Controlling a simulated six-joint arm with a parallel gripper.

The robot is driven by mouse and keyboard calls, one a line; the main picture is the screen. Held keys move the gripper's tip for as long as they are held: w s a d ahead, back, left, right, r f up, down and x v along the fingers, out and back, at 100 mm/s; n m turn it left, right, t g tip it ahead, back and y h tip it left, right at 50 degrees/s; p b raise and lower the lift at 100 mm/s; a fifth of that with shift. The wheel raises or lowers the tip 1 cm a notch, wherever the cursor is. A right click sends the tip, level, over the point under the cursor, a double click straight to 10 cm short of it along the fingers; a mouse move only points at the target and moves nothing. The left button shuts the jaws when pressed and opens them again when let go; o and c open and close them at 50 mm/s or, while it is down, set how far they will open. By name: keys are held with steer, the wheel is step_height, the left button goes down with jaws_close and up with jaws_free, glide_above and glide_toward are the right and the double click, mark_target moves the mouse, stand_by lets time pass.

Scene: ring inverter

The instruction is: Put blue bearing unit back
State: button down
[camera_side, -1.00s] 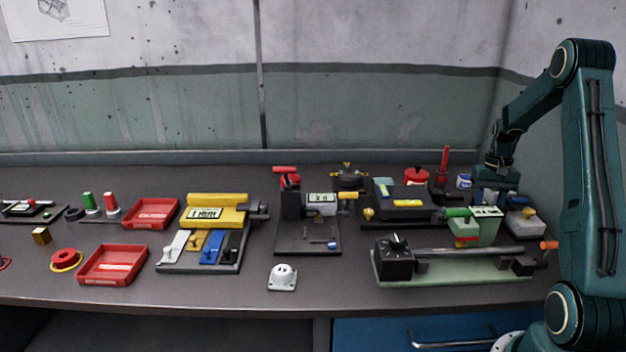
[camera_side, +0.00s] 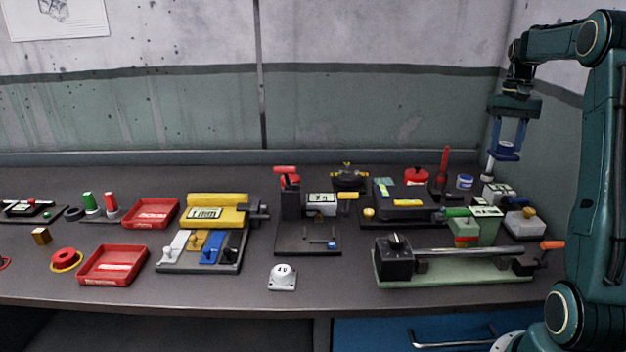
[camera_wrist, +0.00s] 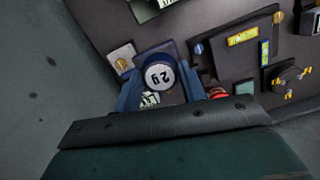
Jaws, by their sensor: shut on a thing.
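In the side view my gripper (camera_side: 507,147) is raised above the back right of the table, pointing down. Its blue fingers are shut on the blue bearing unit (camera_side: 507,154). In the wrist view the bearing unit (camera_wrist: 158,54) shows a blue-grey square body and a round white cap with dark digits, between the two fingers (camera_wrist: 160,88). A pale device with a label (camera_side: 497,190) stands on the table below the gripper. A slim light-coloured post (camera_side: 488,166) shows just below and left of the held unit; I cannot tell whether they touch.
A green block with a display (camera_side: 474,228) and a grey block with a yellow knob (camera_side: 524,224) stand nearby. A white bearing unit (camera_side: 283,278) sits at the table's front.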

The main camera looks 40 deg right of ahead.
steer(key=shift+r, duration=0.95)
steer(key=w+a+n, duration=0.9)
steer(key=w+a, duration=0.6)
steer(key=a, duration=0.3)
steer(key=w+a+n+h, duration=0.25)
steer(key=a+n, duration=0.65)
steer(key=a, duration=1.5)
steer(key=shift+y, duration=0.25)
steer(key=f, duration=1.4)
steer(key=w+f, duration=0.1)
steer(key=f, duration=0.5)
steer(key=shift+f, duration=0.4)
steer(key=shift+f, duration=0.15)
steer(key=shift+f, duration=2)
steer(key=shift+f, duration=0.1)
